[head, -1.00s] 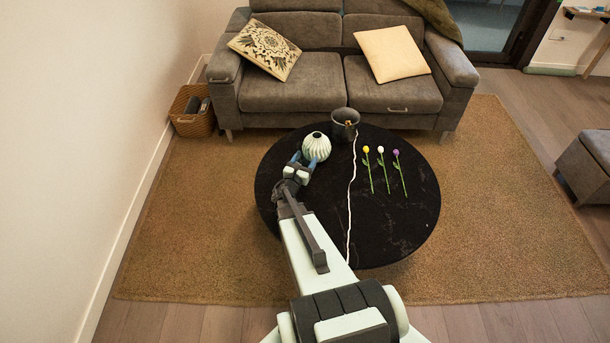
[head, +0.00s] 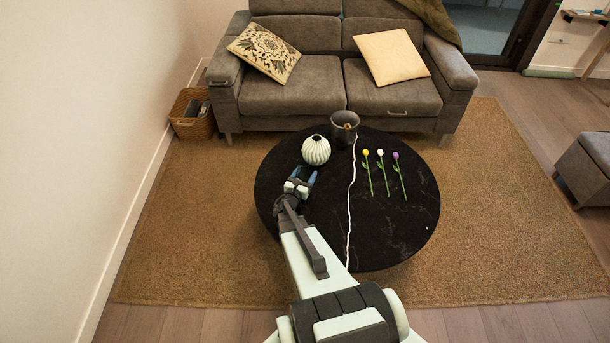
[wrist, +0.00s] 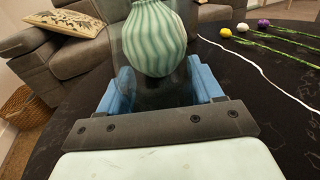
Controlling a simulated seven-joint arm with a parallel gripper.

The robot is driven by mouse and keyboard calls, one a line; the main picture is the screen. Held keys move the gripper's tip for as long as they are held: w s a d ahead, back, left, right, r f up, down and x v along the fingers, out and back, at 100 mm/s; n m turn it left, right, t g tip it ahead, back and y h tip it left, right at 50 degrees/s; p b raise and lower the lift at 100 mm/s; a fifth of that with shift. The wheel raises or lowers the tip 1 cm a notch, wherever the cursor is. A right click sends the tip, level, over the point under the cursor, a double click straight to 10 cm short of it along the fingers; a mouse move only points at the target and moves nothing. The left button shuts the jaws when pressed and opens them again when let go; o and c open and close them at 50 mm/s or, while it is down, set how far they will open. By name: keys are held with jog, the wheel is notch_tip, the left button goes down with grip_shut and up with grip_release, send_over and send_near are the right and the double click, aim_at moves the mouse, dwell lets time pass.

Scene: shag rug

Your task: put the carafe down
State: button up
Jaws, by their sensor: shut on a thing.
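The carafe (wrist: 158,95) looks like clear, faintly tinted glass. In the wrist view it stands between my two blue fingers, and the striped vase shows through it. My gripper (head: 303,174) is shut on it over the left part of the round black table (head: 395,225). It also shows in the wrist view (wrist: 160,92). In the head view the carafe is hard to make out. I cannot tell whether its base touches the table top.
A pale green ribbed vase (head: 316,151) stands just beyond my gripper. A dark pot (head: 344,126) is at the table's far edge. Yellow, white (head: 382,172) and purple flowers lie to the right. A white vein line (head: 350,205) crosses the table. The near right table top is clear.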

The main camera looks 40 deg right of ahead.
jog(key=o, duration=1.4)
jog(key=shift+o, duration=0.2)
jog(key=shift+s+a+r, duration=0.1)
jog(key=shift+a+r, duration=0.05)
jog(key=shift+a, duration=0.05)
jog(key=v, duration=1.1)
jog(key=shift+s+a, duration=0.1)
jog(key=shift+a, duration=0.2)
